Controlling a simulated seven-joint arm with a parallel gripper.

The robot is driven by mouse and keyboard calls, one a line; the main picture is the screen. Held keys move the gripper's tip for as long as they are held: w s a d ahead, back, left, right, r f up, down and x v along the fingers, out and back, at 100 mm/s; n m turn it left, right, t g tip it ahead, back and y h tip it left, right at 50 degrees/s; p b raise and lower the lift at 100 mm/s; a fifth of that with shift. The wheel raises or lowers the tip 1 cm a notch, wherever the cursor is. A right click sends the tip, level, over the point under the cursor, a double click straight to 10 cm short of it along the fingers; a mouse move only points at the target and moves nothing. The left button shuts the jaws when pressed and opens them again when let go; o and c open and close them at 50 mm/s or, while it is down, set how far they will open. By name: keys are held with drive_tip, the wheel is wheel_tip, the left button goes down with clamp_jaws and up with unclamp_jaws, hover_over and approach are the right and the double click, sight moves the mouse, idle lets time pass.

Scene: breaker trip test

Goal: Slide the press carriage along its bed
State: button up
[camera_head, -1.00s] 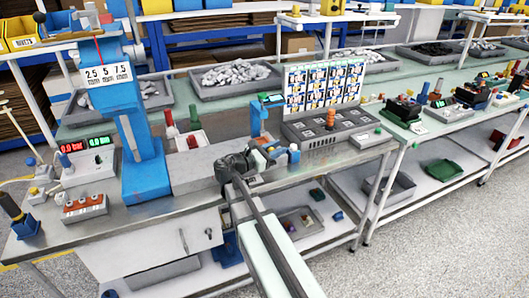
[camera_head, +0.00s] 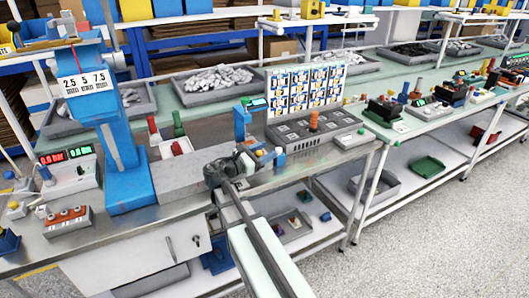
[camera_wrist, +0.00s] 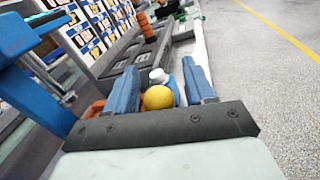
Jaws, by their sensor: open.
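The blue press (camera_head: 128,165) stands on the left bench, with a scale plate reading 2.5, 5, 7.5 on its head. A long grey block (camera_head: 195,178), apparently the bed, runs right from its foot. The carriage cannot be told apart clearly; my gripper (camera_head: 248,160) covers the bed's right end. In the wrist view, my gripper (camera_wrist: 162,82) has its two blue fingers apart. A yellow ball knob (camera_wrist: 158,98) lies between them in the picture, with a white-capped part (camera_wrist: 158,76) just beyond. Contact with the knob cannot be told.
A small blue stand (camera_head: 242,122) with a green display is behind my gripper. A grey tray (camera_head: 290,133) with an orange stack (camera_head: 313,120) and a picture board (camera_head: 305,88) stand to the right. Left are a red-green display box (camera_head: 70,172) and an orange-topped box (camera_head: 68,220).

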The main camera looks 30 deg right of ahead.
drive_tip(key=s+a, duration=0.2)
drive_tip(key=a, duration=1.1)
drive_tip(key=shift+s+a, duration=0.3)
drive_tip(key=shift+s, duration=0.05)
drive_tip(key=s+d+f+m+g+y, duration=0.2)
drive_tip(key=s+d+f+m+g, duration=0.25)
drive_tip(key=s+f, duration=0.4)
drive_tip(key=s+a+f+m+g+y, duration=0.1)
drive_tip(key=s+f+m+y, duration=0.15)
drive_tip(key=s+f, duration=0.7)
drive_tip(key=s+a+f+m+g+y, duration=0.15)
drive_tip(key=f+y, duration=0.25)
drive_tip(key=f, duration=1.2)
drive_tip(key=s+a+f+m+g+y, duration=0.1)
drive_tip(key=s+a+f+m+y, duration=0.3)
drive_tip(key=s+f, duration=0.5)
drive_tip(key=s+a+f+m+g+y, duration=0.2)
drive_tip(key=s+a+f+m+y, duration=0.3)
drive_tip(key=s+f, duration=0.5)
drive_tip(key=s, duration=0.3)
drive_tip(key=shift+s+a+f+m, duration=0.3)
drive_tip(key=shift+s+a+m, duration=0.05)
drive_tip(key=shift+s, duration=0.05)
